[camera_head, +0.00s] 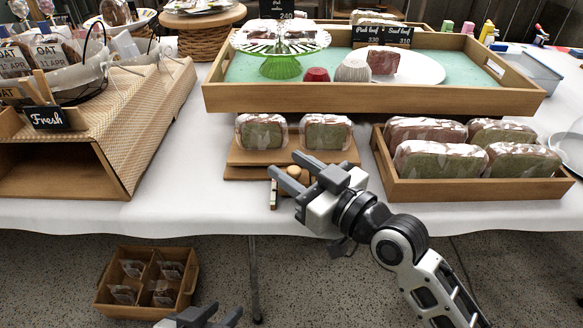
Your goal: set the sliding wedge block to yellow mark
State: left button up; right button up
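A wooden stand (238,153) with two stacked boards and two wrapped loaves on top is at the table's front edge. A round pale wooden knob (293,171) shows at its front, probably on the wedge block, which is mostly hidden. I cannot make out a yellow mark. A small upright wooden piece (274,195) is at the front left of the knob. My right gripper (284,163) is open, its fingers spread around the knob in the picture; I cannot tell whether they touch it. My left gripper (228,308) is open and empty at the bottom edge, partly cut off.
A wooden crate (470,190) of wrapped loaves stands right of the stand. A large tray (380,98) with a green cake stand is behind. A woven-sided display box (150,112) is at left. A divided crate (125,309) sits low on the floor.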

pick_arm(q)
jog(key=shift+w+r, duration=0.2)
jog(key=shift+w, duration=0.05)
pick_arm(e)
jog(key=shift+s+d, duration=0.1)
jog(key=shift+s, duration=0.05)
pick_arm(q)
jog(key=shift+s, duration=0.15)
pick_arm(e)
jog(key=v, duration=1.5)
jog(key=shift+s+d, duration=0.2)
pick_arm(q)
jog(key=shift+r, duration=0.1)
